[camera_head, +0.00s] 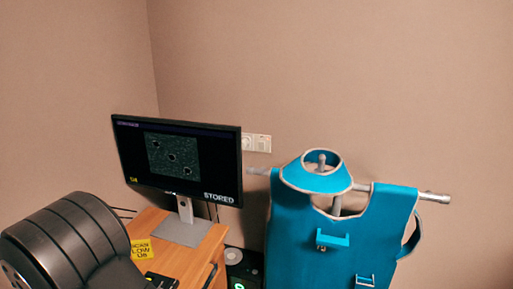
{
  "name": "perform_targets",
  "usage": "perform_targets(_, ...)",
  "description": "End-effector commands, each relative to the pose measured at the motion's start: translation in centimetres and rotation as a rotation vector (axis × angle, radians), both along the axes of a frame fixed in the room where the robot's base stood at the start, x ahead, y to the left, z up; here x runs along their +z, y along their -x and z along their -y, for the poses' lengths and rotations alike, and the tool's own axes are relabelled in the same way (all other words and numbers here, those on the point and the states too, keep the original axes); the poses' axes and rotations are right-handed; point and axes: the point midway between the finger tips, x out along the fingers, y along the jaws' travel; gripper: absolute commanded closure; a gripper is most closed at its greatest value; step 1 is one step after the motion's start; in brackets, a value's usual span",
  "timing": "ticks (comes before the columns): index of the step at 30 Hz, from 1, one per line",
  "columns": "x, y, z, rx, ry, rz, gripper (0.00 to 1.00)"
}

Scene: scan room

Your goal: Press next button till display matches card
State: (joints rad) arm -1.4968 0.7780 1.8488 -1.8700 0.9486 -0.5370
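A monitor (178,160) stands on the wooden desk and faces me at a slant. Its dark screen shows a grainy grey picture with a few dark round spots, a small yellow number at lower left that looks like 54, and the word STORED at lower right. A yellow card (141,250) lies near the desk's left edge; it seems to read SCAN LOW and a number too small to be sure of. A black flat item (161,281) is partly seen at the bottom edge; I cannot tell whether it has buttons. My gripper is not in view.
A large dark ribbed rounded body fills the lower left and hides part of the desk (200,258). A blue apron (335,240) hangs on a metal rail to the right. Wall sockets (256,142) are behind the monitor.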

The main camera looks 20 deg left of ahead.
Motion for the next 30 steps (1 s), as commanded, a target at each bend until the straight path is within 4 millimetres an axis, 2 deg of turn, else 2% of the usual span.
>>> perform_targets(6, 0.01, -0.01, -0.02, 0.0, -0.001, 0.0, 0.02)
perform_targets(21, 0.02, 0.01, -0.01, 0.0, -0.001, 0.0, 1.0)
perform_targets(30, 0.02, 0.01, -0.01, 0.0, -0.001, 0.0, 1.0)
